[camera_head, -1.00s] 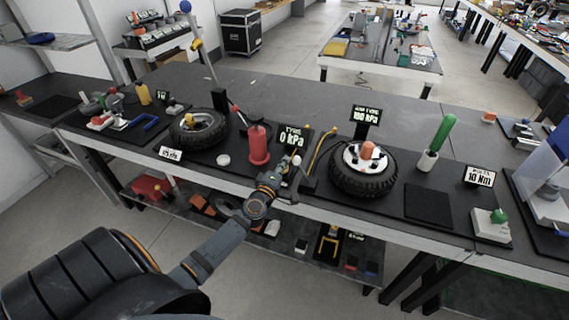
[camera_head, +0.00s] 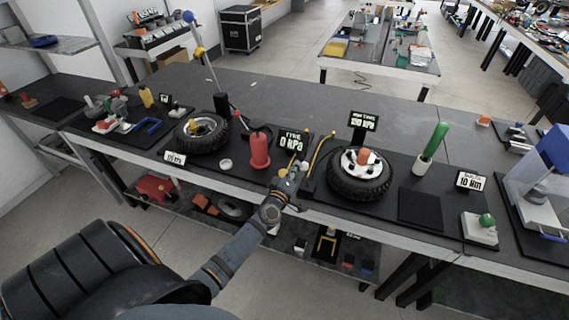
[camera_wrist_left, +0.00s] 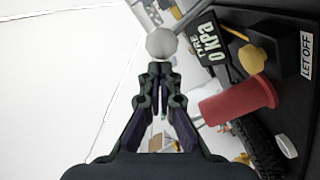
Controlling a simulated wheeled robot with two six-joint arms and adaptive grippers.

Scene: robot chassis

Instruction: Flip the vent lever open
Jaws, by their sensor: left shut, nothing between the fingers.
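A pale grey ball knob (camera_wrist_left: 162,43), which looks like the end of the vent lever, is straight ahead of my left fingertips in the left wrist view. It also shows small in the head view (camera_head: 304,165), beside the gripper. My left gripper (camera_wrist_left: 161,70) is shut and empty, its tips at or just short of the ball; I cannot tell whether they touch. In the head view the left gripper (camera_head: 291,172) is at the bench's front edge, before the "TYRE 0 kPa" display (camera_head: 293,141). The lever's base is hidden. My right gripper is not in view.
A red cylinder (camera_head: 260,150) stands left of the gripper, and a wheel with an orange cap (camera_head: 360,185) lies to the right. A yellow knob (camera_wrist_left: 252,59) and a "LET OFF" label (camera_wrist_left: 307,54) are near the red cylinder. A lower shelf holds several items.

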